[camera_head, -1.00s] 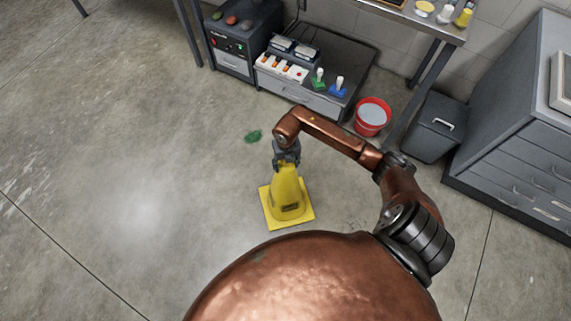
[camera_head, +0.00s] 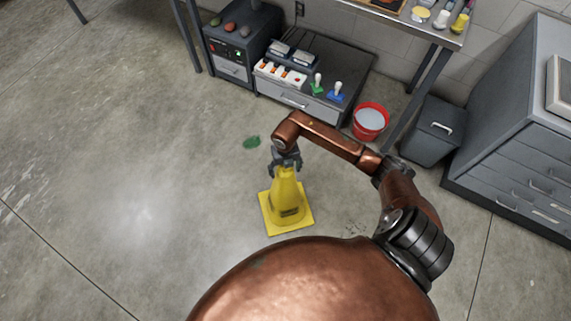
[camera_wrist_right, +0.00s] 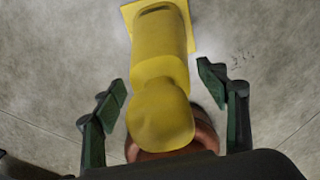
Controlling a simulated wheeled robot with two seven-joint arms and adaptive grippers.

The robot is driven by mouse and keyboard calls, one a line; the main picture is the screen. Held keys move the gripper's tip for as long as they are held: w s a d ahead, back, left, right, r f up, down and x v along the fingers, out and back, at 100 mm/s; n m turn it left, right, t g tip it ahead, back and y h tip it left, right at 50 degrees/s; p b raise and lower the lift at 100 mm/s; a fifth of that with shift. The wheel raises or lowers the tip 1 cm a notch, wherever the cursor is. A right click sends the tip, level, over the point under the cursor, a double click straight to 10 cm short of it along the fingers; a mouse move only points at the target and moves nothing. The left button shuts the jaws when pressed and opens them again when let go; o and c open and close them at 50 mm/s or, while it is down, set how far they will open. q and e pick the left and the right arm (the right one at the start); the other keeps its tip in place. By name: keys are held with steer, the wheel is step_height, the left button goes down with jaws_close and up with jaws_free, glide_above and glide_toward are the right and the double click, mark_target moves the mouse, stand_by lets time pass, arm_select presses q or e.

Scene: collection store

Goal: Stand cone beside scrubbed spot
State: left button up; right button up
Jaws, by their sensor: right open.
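The yellow cone (camera_head: 286,204) stands upright on the concrete floor on its square base in the head view. My right gripper (camera_head: 286,160) is at the cone's top, reaching from above. In the right wrist view the cone (camera_wrist_right: 160,75) lies between the two spread fingers of my right gripper (camera_wrist_right: 165,100), with gaps on both sides. A green spot (camera_head: 252,142) is on the floor, up and left of the cone. Dark specks (camera_head: 355,229) mark the floor right of the cone. My left gripper is out of view.
A red bucket (camera_head: 370,121) with greyish contents stands by a grey bin (camera_head: 434,128). A low grey unit (camera_head: 318,85) with switches and bottles is at the back, and a grey drawer cabinet (camera_head: 520,145) at the right. The floor on the left is clear.

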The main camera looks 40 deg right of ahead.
step_height(320, 180, up, 10)
steer(key=p, duration=0.3)
steer(key=shift+r, duration=0.15)
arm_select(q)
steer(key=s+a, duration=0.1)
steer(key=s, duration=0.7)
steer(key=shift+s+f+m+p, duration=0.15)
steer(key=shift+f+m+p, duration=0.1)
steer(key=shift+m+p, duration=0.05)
arm_select(e)
steer(key=shift+r, duration=0.75)
